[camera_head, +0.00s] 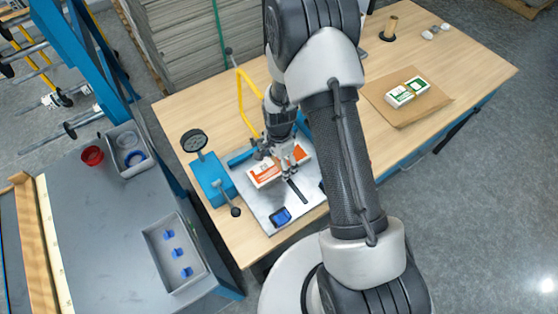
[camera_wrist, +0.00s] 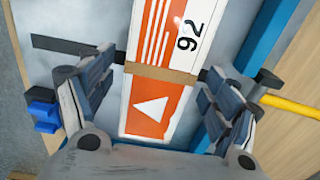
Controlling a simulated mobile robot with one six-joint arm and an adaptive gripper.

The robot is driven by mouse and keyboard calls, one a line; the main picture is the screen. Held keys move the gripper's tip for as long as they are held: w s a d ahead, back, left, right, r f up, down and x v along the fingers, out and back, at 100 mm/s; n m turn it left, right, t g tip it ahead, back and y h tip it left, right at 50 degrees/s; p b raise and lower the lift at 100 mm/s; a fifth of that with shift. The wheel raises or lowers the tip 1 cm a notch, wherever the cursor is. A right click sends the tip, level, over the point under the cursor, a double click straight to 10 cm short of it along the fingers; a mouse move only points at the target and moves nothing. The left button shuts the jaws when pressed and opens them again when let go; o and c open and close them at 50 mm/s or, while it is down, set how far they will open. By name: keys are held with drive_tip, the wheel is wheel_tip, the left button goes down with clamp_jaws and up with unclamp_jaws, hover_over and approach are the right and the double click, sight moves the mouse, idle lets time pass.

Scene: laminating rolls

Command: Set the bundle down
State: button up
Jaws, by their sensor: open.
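The orange-and-white bundle (camera_head: 262,176) lies on the light grey plate (camera_head: 267,208) of the blue-framed fixture on the wooden table. In the wrist view the bundle (camera_wrist: 150,106) has a brown band around it, a white triangle and the number 92. A dark strip (camera_wrist: 60,47) runs across the plate and passes out of sight at the bundle. My gripper (camera_head: 284,172) is over the bundle; in the wrist view its fingers (camera_wrist: 155,75) stand on both sides, with visible gaps.
A yellow lever (camera_head: 240,95) and blue side bar (camera_wrist: 265,35) stand close to the gripper. A blue block with a black knob (camera_head: 208,180) is at left. A green-and-white bundle (camera_head: 407,92) lies on brown sheet (camera_head: 435,103).

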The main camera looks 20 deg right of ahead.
sight(279, 164)
drive_tip(key=shift+r, duration=0.1)
wheel_tip(279, 164, up, 12)
drive_tip(key=p, duration=0.3)
idle(0.6)
